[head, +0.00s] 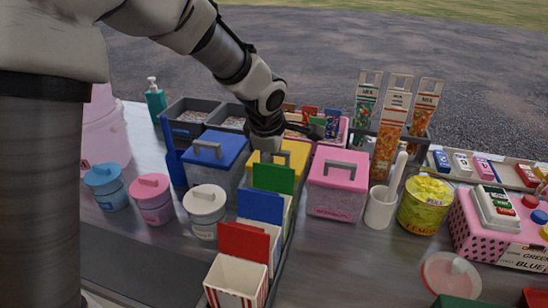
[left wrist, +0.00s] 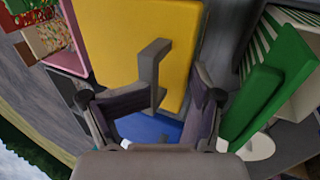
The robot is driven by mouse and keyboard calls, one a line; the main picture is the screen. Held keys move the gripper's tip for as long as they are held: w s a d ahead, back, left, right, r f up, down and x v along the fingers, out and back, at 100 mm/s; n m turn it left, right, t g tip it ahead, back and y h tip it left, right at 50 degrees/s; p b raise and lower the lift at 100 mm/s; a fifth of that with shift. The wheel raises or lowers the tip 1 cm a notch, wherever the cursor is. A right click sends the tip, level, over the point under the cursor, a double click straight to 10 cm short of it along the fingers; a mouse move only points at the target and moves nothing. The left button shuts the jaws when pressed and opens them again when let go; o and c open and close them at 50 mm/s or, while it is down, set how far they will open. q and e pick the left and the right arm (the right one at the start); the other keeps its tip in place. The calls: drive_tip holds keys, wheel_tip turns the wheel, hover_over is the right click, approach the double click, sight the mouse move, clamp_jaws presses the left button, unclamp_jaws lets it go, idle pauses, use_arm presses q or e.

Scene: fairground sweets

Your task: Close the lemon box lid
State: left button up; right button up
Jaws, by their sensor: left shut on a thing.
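The lemon box's yellow lid (head: 294,158) is in the middle of the row in the head view, between a blue-lidded box and a pink-lidded box. The yellow lid (left wrist: 115,45) fills the upper middle of the left wrist view, with its grey handle (left wrist: 150,65) standing up from it. My left gripper (head: 267,150) is over the lid, its fingers (left wrist: 160,98) shut on the handle. The box body is mostly hidden behind the striped cartons and my arm, so I cannot tell whether the lid sits flush. My right gripper is not in view.
The blue-lidded box (head: 220,152) is close on the left, the pink-lidded box (head: 338,170) on the right. Striped cartons with green (head: 273,178), blue (head: 261,206) and red (head: 243,242) flaps stand in front. Tall sweet tubes (head: 391,125) stand back right.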

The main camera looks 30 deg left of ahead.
use_arm(q)
wheel_tip(320, 180, up, 13)
drive_tip(key=p, duration=0.8)
drive_tip(key=shift+w+p, duration=0.15)
drive_tip(key=shift+p, duration=0.25)
drive_tip(key=shift+c, duration=0.9)
drive_tip(key=shift+f, duration=0.1)
